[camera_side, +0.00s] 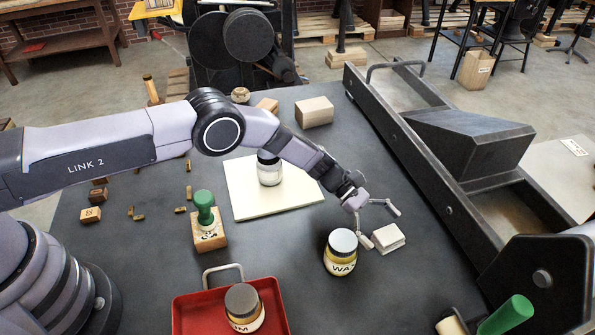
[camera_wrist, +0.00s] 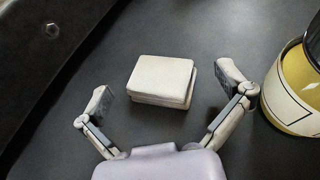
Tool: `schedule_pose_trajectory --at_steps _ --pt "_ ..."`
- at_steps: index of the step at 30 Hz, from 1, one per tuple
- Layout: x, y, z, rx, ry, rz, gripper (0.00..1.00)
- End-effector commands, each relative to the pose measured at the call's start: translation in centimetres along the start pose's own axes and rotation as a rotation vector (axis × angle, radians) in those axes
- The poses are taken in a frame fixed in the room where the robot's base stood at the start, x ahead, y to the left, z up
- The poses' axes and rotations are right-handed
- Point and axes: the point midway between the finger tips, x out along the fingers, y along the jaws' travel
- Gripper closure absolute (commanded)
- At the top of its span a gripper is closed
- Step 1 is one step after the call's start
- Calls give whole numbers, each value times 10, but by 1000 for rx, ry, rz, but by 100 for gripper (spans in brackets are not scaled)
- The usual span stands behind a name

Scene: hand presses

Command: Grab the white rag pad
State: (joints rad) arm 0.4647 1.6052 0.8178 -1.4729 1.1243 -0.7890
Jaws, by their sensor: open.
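The white rag pad (camera_side: 388,238) is a small off-white folded block lying flat on the dark table, right of the wax jar in the side view. It also shows in the wrist view (camera_wrist: 162,80), ahead of my gripper and roughly between the lines of its two fingers. My gripper (camera_side: 380,224) is open and empty, close beside the pad. In the wrist view its fingers (camera_wrist: 167,92) are spread wide, with dark table showing between each finger and the pad.
The wax jar (camera_side: 341,252) stands left of the pad, close to one finger in the wrist view (camera_wrist: 292,92). The dark press frame (camera_side: 440,190) borders the right. A cream board (camera_side: 250,205) with a jar, a green-handled stamp (camera_side: 206,222) and a red tray (camera_side: 190,310) are further left.

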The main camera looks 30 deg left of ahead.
Motion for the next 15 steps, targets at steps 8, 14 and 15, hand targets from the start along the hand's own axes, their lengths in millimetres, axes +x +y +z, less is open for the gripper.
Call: schedule_pose_trajectory --at_steps 8,14,15 --pt "15 0 1 0 0 1 0" --pt "15 0 1 0 0 0 13" --pt "15 0 1 0 0 0 18"
